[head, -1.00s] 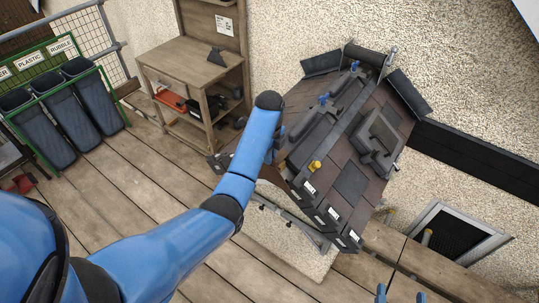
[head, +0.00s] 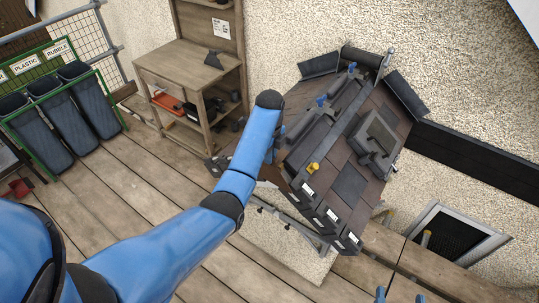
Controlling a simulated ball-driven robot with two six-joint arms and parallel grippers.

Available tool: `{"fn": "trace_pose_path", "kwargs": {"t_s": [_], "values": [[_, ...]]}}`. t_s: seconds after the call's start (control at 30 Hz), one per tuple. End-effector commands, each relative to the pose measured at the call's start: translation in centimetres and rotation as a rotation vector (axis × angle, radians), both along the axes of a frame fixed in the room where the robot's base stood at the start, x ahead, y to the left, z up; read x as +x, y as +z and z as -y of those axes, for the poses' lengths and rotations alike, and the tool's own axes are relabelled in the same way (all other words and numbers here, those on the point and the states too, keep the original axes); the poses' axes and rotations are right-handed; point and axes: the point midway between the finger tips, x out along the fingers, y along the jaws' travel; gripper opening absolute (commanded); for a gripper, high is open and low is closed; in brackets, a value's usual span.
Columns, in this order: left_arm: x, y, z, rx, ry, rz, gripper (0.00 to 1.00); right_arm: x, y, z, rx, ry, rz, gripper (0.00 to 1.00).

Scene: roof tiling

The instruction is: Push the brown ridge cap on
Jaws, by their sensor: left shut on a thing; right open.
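The model roof (head: 352,184) stands at centre right, with brown and dark tiles and a line of dark ridge pieces (head: 310,135) running up it. I cannot pick out the brown ridge cap for certain. My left gripper (head: 279,132) is at the left side of this ridge line, mostly hidden behind its own blue wrist. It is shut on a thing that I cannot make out. My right gripper (head: 399,297) shows only its blue fingertips at the bottom edge. They are apart with nothing between them, well below the roof.
A yellow piece (head: 313,167) and a blue piece (head: 322,101) sit along the ridge. A framed roof window (head: 378,140) stands up from the right slope. A wooden shelf unit (head: 185,62) is behind on the left, with bins (head: 55,105) further left.

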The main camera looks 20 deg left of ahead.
Motion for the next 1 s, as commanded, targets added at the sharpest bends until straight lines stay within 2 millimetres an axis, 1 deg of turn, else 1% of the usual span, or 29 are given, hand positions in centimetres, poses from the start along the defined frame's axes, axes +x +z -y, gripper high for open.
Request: {"fn": "trace_pose_path", "kwargs": {"t_s": [0.27, 0.63, 1.0], "values": [[0.08, 0.04, 0.02, 0.0, 0.0, 0.001, 0.0, 0.0, -0.03, 0.0, 0.0, 0.0, 0.0, 0.81], [0.72, 0.09, 0.25, 0.0, 0.0, 0.001, 0.0, 0.0, -0.23, 0.0, 0.0, 0.0, 0.0, 0.81], [0.75, 0.08, 0.25, 0.0, 0.0, 0.001, 0.0, 0.01, -0.22, 0.0, 0.0, 0.0, 0.0, 0.81]]}}
